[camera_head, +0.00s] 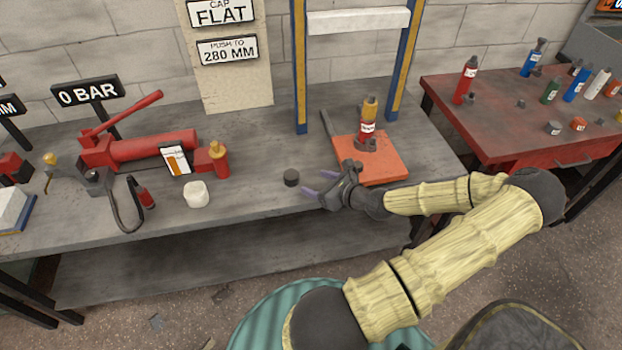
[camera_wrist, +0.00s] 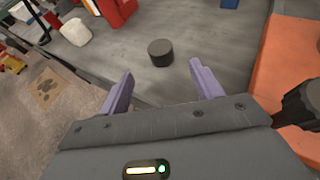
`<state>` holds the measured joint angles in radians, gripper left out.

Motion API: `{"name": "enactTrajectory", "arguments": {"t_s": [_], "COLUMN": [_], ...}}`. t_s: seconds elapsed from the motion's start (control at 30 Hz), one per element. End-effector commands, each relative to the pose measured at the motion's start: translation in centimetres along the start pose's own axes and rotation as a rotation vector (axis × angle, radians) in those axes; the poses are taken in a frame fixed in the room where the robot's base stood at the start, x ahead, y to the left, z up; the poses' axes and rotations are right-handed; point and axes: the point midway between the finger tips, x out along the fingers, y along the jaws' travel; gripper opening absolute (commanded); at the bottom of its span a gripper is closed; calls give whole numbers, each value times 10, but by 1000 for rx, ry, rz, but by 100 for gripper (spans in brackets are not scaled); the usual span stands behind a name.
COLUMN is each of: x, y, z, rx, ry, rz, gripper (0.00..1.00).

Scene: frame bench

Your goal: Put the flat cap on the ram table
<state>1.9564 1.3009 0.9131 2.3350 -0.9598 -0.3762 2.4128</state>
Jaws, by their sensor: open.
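A short dark round piece, which looks like the flat cap (camera_head: 291,178), stands alone on the grey bench. It also shows in the wrist view (camera_wrist: 160,52), ahead of my fingers and roughly centred between them. My gripper (camera_head: 316,183) is open and empty, just right of the cap in the head view, with a gap between. Its purple fingers are spread in the wrist view (camera_wrist: 162,79). An orange plate (camera_head: 392,168), possibly the ram table, lies right of my gripper under the blue and yellow frame. A red and yellow cylinder (camera_head: 368,118) stands upright on it.
A white lump (camera_head: 196,193) sits left of the cap. A red pump with a hose (camera_head: 150,147) lies farther left. Frame posts (camera_head: 300,68) rise behind. A red side table (camera_head: 500,115) with bottles stands right. The bench around the cap is clear.

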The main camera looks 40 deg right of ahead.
Motion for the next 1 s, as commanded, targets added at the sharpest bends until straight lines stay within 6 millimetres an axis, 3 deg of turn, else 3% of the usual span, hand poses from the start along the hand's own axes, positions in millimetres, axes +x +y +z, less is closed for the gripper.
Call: {"name": "enactTrajectory", "arguments": {"t_s": [0.83,1.0], "x": [-3,7], "y": [1,18], "z": [0,-5], "rx": [-2,-96], "ry": [2,70], "rz": [3,63], "gripper": [65,65]}}
